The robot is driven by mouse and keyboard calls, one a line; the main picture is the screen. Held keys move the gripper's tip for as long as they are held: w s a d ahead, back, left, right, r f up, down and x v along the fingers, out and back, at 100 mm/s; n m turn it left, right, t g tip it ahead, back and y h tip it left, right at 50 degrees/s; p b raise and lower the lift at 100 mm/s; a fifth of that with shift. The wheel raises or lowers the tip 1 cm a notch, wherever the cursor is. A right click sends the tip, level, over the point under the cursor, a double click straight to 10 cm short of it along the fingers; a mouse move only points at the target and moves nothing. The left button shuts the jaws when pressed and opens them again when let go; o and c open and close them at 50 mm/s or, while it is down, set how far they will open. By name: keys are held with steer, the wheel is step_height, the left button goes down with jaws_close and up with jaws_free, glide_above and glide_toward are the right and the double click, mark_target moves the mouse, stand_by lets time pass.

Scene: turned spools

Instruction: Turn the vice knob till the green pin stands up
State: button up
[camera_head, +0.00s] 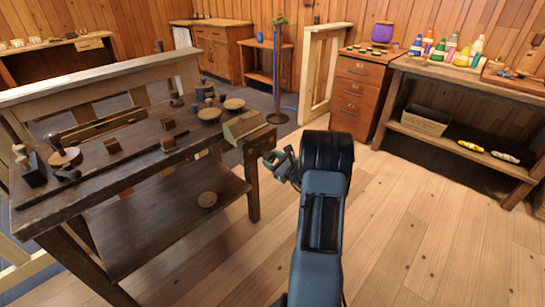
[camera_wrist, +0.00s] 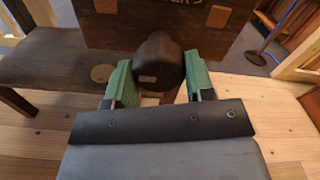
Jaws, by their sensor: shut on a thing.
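The vice (camera_head: 258,138) is a brown wooden block on the right end of the dark workbench (camera_head: 130,165). In the wrist view its dark front face (camera_wrist: 105,25) fills the top, with part of some lettering. The vice knob (camera_wrist: 158,60) is dark and rounded, with a small pale mark low on its left. My gripper (camera_wrist: 157,82) has its two green fingers on either side of the knob, shut on it. In the head view my gripper (camera_head: 275,163) is at the bench's right end, and the knob is hidden there. I cannot make out the green pin in either view.
A drawer cabinet (camera_head: 362,95) and a side bench (camera_head: 470,80) with coloured bottles stand at the right. The plank floor (camera_head: 420,230) between is clear.

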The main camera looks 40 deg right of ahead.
steer(key=m+p, duration=0.4)
steer(key=m, duration=0.3)
steer(key=shift+s+a+p, duration=0.1)
steer(key=shift+p, duration=0.3)
steer(key=m+p, duration=0.2)
steer(key=m, duration=0.2)
steer(key=m+p, duration=0.3)
steer(key=m, duration=0.1)
steer(key=shift+m, duration=0.3)
steer(key=m+p, duration=0.3)
steer(key=m, duration=0.3)
steer(key=shift+r, duration=0.1)
steer(key=m+p, duration=0.2)
steer(key=m, duration=0.3)
steer(key=shift+m, duration=0.4)
steer(key=shift+s, duration=0.1)
steer(key=o, duration=0.7)
steer(key=shift+o, duration=1.1)
